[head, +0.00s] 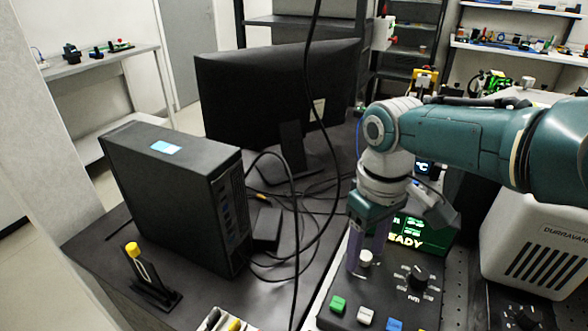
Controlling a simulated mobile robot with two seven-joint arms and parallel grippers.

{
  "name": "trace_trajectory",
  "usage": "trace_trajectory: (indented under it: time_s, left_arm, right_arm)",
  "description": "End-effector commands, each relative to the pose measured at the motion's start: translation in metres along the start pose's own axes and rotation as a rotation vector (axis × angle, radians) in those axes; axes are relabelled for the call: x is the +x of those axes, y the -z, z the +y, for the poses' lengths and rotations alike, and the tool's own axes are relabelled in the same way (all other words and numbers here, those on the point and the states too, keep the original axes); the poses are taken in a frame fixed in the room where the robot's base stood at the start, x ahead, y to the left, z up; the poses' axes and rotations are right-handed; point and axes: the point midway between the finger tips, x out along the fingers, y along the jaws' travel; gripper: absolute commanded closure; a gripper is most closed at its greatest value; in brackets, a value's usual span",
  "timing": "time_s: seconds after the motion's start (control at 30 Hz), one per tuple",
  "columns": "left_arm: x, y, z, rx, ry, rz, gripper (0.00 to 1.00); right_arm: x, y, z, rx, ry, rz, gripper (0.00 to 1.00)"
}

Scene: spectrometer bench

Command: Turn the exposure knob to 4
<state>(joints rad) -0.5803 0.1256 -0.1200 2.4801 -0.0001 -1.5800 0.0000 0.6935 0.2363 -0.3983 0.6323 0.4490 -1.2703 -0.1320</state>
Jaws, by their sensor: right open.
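A control panel (385,296) lies at the lower right, with a lit green display (422,236) reading "...EADY", its left part hidden by my arm. A light round-topped knob (366,258) stands on the panel. My right gripper (365,264) points down over it, open, its fingers on either side; I cannot tell whether they touch it. A black dial knob (417,279) with white marks and an "nm" label is to the right, clear of the gripper. No label or pointer shows at the light knob, so its setting cannot be read. My left gripper is not in view.
Green (338,304), white (365,315) and blue (394,325) buttons sit in front of the knobs. A black computer tower (180,190), a monitor (270,95) and loose black cables (292,205) are to the left. A white instrument (535,240) stands at right.

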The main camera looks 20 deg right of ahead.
Motion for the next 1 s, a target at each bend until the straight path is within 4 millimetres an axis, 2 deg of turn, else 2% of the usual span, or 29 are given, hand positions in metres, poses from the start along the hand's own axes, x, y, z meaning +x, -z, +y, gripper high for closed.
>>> trace_trajectory:
  time_s: [0.17,0.37,0.6,0.73,1.0]
  left_arm:
    - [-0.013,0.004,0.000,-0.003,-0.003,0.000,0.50]
    - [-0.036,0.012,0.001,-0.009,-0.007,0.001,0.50]
    - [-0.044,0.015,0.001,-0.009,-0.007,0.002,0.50]
    - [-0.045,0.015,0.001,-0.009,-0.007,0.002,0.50]
    - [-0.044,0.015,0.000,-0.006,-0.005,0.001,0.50]
  right_arm:
    - [-0.018,0.000,0.001,0.000,-0.001,0.001,0.44]
    - [-0.060,0.000,0.001,0.000,-0.002,0.003,0.44]
    - [-0.093,0.000,0.000,0.001,0.000,0.002,0.44]
    - [-0.099,0.000,0.000,0.000,0.000,0.001,0.44]
    - [-0.099,0.000,0.000,0.000,0.000,0.000,0.44]
